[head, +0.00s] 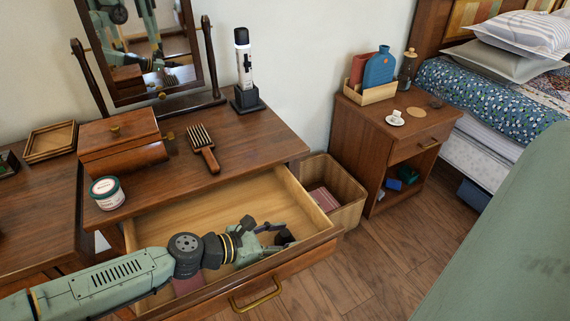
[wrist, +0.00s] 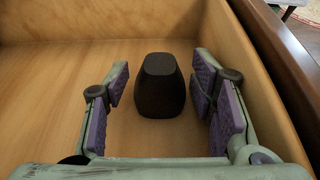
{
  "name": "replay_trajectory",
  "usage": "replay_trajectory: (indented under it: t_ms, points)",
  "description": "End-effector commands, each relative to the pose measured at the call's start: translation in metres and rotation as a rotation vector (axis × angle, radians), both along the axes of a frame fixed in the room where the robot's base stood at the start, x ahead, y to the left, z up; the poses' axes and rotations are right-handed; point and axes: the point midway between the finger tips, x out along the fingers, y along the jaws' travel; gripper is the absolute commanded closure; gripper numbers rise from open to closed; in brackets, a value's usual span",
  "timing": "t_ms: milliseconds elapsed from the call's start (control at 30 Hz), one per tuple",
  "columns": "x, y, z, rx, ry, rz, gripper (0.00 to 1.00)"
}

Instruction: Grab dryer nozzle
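The dryer nozzle (wrist: 160,88) is a dark, flared piece with a flat top. It stands on the floor of the open wooden drawer (wrist: 70,70). My gripper (wrist: 160,80) is open, with one purple-padded finger to the left of the nozzle and one to the right. Gaps show between the nozzle and both fingers. In the head view my gripper (head: 272,234) is low inside the drawer near its front right. A dark shape (head: 284,237) by the fingers there appears to be the nozzle, partly hidden.
The drawer's front panel (head: 310,247) and side walls closely border my gripper. A reddish item (head: 187,284) lies in the drawer under my arm. On the dresser are a brush (head: 203,148), a wooden box (head: 122,140) and a jar (head: 107,193). A bin (head: 340,185) stands right of the dresser.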

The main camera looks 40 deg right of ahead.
Motion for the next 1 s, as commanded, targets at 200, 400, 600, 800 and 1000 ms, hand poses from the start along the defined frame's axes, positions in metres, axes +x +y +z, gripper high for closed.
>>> replay_trajectory:
  t_ms: [200,400,600,800,1000]
  points:
    - [0.0,0.0,0.0,0.0,0.0,0.0,0.64]
    - [0.0,0.0,0.0,0.0,0.0,0.0,0.77]
    - [0.0,0.0,0.001,0.0,0.0,0.0,0.79]
    - [0.001,0.0,0.015,-0.001,-0.004,-0.001,0.79]
    - [0.0,0.001,0.054,0.001,-0.005,-0.001,0.79]
